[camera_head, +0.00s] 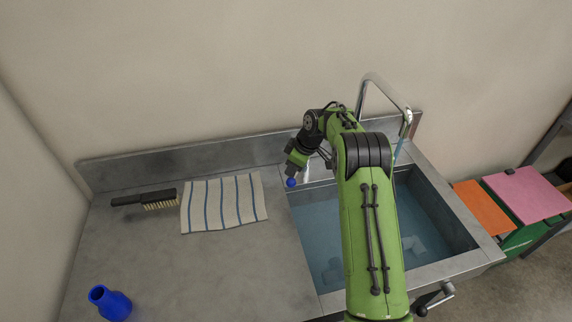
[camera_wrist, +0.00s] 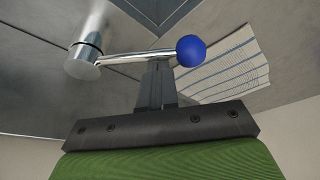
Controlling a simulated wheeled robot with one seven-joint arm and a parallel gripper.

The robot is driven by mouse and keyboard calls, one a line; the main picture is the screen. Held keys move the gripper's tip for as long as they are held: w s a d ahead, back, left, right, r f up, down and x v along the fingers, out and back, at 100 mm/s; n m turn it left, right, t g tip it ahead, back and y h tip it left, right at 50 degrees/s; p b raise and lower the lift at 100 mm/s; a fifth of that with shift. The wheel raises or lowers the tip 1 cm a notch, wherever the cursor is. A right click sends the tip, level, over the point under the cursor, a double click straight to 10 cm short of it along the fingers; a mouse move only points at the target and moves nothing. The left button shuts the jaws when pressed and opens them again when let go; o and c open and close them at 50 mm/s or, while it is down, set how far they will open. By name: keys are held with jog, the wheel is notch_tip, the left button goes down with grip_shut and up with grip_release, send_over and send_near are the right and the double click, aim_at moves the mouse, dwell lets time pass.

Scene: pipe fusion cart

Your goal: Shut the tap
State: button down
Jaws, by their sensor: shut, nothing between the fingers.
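The tap's chrome gooseneck spout (camera_head: 388,92) rises behind the sink, and a pale blue streak, seemingly running water (camera_head: 398,150), shows below its end. The tap's lever ends in a blue ball (camera_head: 291,183). In the wrist view the chrome lever (camera_wrist: 130,57) runs from a round metal post (camera_wrist: 85,62) at left to the blue ball (camera_wrist: 191,50) at right. My gripper (camera_wrist: 157,72) is shut and empty, its fingertips close to the lever near the ball; I cannot tell whether they touch. In the head view my gripper (camera_head: 292,172) is beside the ball, and my arm hides part of the tap.
The sink basin (camera_head: 480,246) holds bluish water. A striped cloth (camera_head: 224,202), a black-handled brush (camera_head: 146,198) and a blue bottle (camera_head: 110,303) lie or stand on the counter at left. A crank handle (camera_head: 436,298) sticks out at the sink's front.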

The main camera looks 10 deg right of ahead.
jog(key=d+n, duration=0.1)
jog(key=s+n+g+p, duration=0.1)
jog(key=shift+s+d+r+n+y, duration=0.1)
jog(key=shift+d+n+y, duration=0.2)
jog(key=shift+d+n, duration=0.1)
jog(key=shift+s+d+n+g+p, duration=0.25)
jog(key=shift+d+n+p, duration=0.3)
jog(key=shift+d+n, duration=0.2)
jog(key=shift+s+d+n+g+p, duration=0.25)
jog(key=shift+d+n+p, duration=0.3)
jog(key=shift+d+n, duration=0.2)
jog(key=a, duration=0.2)
jog(key=a+b, duration=0.1)
jog(key=a, duration=0.1)
jog(key=shift+w+r, duration=0.1)
jog(key=shift+r, duration=0.1)
jog(key=p+v, duration=0.2)
jog(key=v, duration=0.8)
jog(key=shift+r, duration=0.25)
